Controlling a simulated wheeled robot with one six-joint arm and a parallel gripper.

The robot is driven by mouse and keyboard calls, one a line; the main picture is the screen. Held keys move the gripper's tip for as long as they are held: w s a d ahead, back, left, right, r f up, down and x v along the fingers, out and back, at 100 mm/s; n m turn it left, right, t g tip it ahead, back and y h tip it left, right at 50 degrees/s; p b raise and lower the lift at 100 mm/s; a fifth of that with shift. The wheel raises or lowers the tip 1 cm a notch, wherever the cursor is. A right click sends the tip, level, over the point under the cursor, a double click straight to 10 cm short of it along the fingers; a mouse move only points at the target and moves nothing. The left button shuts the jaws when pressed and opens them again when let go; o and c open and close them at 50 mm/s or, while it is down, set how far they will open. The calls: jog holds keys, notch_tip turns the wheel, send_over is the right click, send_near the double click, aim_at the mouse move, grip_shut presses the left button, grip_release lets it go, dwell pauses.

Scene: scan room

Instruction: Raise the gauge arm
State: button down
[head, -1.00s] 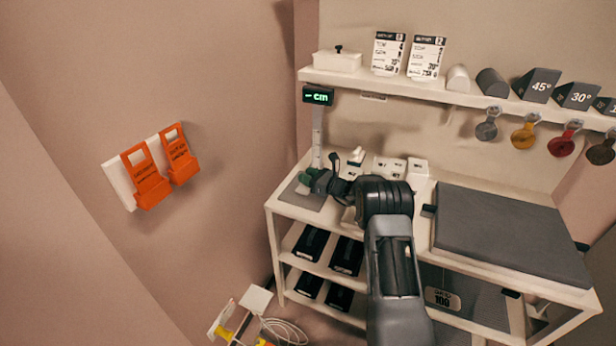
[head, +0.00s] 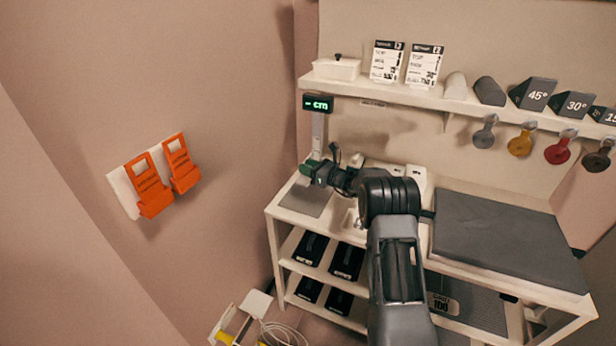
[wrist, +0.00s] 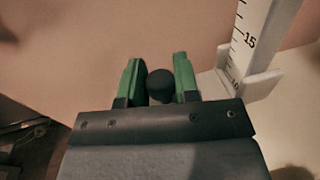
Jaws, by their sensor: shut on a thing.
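The gauge is an upright white post (head: 318,130) with a dark display (head: 318,103) on top, showing green dashes and "cm". In the wrist view its numbered scale (wrist: 254,32) stands at the upper right, with a white bracket-like piece (wrist: 262,86) around it, probably part of the gauge arm. My gripper (head: 309,168) is beside the lower post, above the grey plate. In the wrist view its green fingers (wrist: 159,80) are shut on a round black knob (wrist: 160,86). What joins the knob to the gauge arm is hidden.
A grey mat (head: 308,197) lies on the table under the gripper. A large dark pad (head: 500,235) covers the table's right part. A shelf (head: 420,96) runs above, with hanging coloured tags. Orange holders (head: 148,184) are on the left wall.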

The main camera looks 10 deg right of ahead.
notch_tip(320, 180, up, 12)
jog(key=p, duration=0.3)
jog(key=c, duration=1.1)
grip_release()
jog(key=shift+o, duration=1.1)
jog(key=shift+f, duration=0.1)
jog(key=shift+s, duration=0.1)
jog(key=b+v, duration=0.1)
jog(key=v, duration=1.2)
jog(key=shift+s+d, duration=0.2)
jog(key=shift+d, duration=0.05)
